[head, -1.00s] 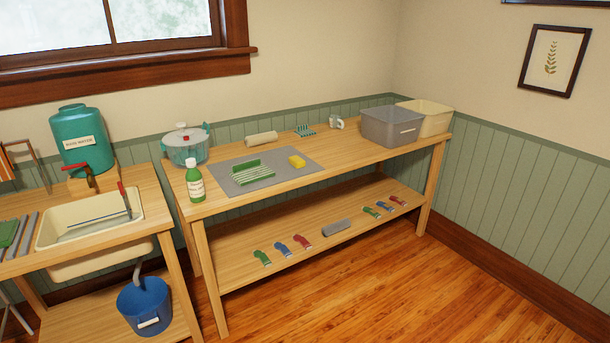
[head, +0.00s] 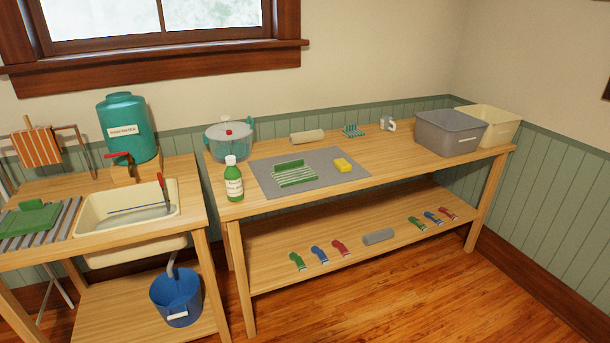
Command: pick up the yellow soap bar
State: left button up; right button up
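The yellow soap bar (head: 343,165) lies on the right part of a grey mat (head: 268,184) on the wooden table. A green and white ridged item (head: 294,174) lies on the mat to the left of the soap, apart from it. Neither of my grippers shows in the head view.
A green bottle (head: 234,180) stands at the mat's left edge, with a lidded pot (head: 229,141) behind it. Grey (head: 450,134) and cream (head: 494,126) bins stand at the table's right end. A sink (head: 128,215) is at left. The table's front right is clear.

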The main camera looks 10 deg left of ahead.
aim_at(342, 165)
jog(key=i+l+u, duration=0.2)
jog(key=i, duration=0.4)
jog(key=i+l+u, duration=0.25)
jog(key=i, duration=0.3)
jog(key=i+l+u, duration=0.2)
jog(key=i+l, duration=0.3)
